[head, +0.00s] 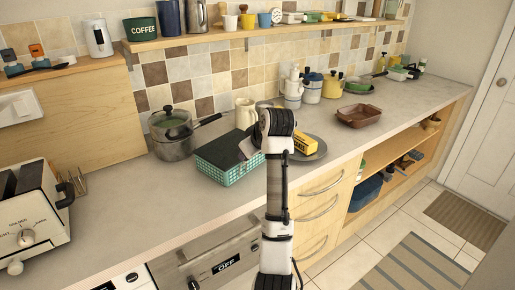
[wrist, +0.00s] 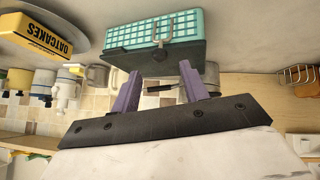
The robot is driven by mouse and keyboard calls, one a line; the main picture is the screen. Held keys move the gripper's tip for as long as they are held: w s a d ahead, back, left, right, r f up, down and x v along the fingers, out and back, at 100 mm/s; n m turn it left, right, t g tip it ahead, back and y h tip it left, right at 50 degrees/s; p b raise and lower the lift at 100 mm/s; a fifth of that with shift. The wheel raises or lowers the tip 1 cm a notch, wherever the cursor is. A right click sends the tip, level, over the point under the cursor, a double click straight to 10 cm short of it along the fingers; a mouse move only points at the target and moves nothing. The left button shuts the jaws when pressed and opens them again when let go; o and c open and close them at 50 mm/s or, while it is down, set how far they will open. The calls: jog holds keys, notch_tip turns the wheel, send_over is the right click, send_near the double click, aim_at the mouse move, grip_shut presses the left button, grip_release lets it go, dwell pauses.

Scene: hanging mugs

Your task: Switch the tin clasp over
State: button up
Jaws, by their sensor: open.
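The tin (head: 228,173) has teal checked sides and a dark lid. It stands on the counter beside the cooking pot. In the upside-down wrist view the tin (wrist: 130,33) shows its checked front, with the dark lid below in the picture. A thin metal wire clasp (wrist: 172,16) is on that front, near a small dark catch at the lid edge. My gripper (wrist: 159,70) is open, with its two purple fingers apart and nothing seen between them. The fingers point toward the lid side of the tin. Contact cannot be told. In the head view my arm hides the clasp.
A yellow oatcakes box (head: 303,143) lies on a grey plate (head: 316,154) right of my arm. A lidded pot (head: 172,146) stands behind the tin at left. A toaster (head: 31,215) is at the near left. A brown dish (head: 358,116) sits farther right.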

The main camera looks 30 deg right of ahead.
jog(key=v, duration=0.7)
jog(key=shift+s+r+b, duration=0.25)
jog(key=shift+s+b, duration=0.05)
jog(key=shift+w+a, duration=0.1)
